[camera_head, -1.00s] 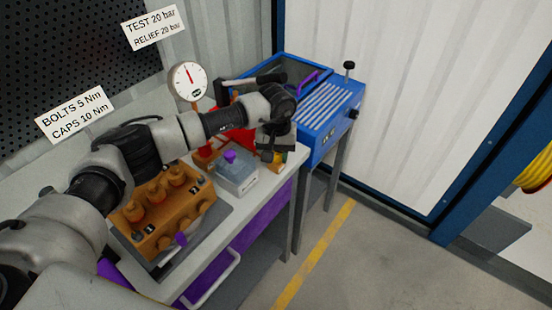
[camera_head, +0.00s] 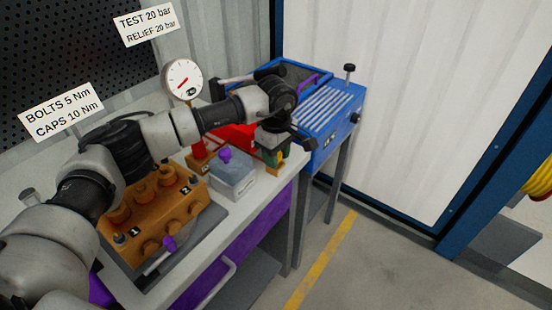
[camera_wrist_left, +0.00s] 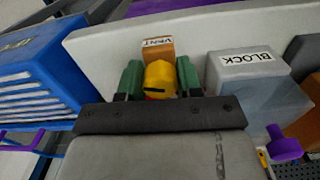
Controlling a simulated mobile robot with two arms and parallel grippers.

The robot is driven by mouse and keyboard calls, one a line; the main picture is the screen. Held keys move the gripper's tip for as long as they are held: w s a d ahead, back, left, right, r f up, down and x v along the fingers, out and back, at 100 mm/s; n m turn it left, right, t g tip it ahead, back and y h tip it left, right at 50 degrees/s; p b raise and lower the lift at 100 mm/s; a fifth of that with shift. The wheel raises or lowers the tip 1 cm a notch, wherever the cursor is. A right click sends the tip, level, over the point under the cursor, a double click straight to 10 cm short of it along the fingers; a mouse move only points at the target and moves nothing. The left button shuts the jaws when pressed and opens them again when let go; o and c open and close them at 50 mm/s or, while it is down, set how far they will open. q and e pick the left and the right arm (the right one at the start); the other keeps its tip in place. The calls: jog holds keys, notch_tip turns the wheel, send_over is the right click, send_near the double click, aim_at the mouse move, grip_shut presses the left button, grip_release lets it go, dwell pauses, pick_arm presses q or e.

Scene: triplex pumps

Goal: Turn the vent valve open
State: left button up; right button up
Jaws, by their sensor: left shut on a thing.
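The vent valve (camera_wrist_left: 158,76) shows in the left wrist view as a yellow knob on an orange block labelled VENT (camera_wrist_left: 157,46). The green fingers of my left gripper (camera_wrist_left: 160,84) stand on both sides of the knob and are shut on it. In the head view my left gripper (camera_head: 271,158) points down at the right end of the bench, and its wrist hides most of the valve. The round gauge (camera_head: 183,79) behind the arm has its red needle slanted. My right gripper is not in view.
A grey box labelled BLOCK (camera_wrist_left: 255,85) with a purple knob stands close beside the valve. A blue machine (camera_head: 322,108) stands beyond the bench end. An orange pump block (camera_head: 155,215) lies under my left arm. The floor (camera_head: 385,265) in front is clear.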

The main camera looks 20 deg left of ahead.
pick_arm(q)
jog(key=shift+w+n+b, duration=0.1)
jog(key=shift+n+b, duration=0.4)
jog(key=shift+n, duration=1.4)
jog(key=shift+r, duration=0.1)
jog(key=o, duration=0.9)
notch_tip(320, 180, up, 7)
jog(key=shift+r+b, duration=0.2)
jog(key=shift+b, duration=0.2)
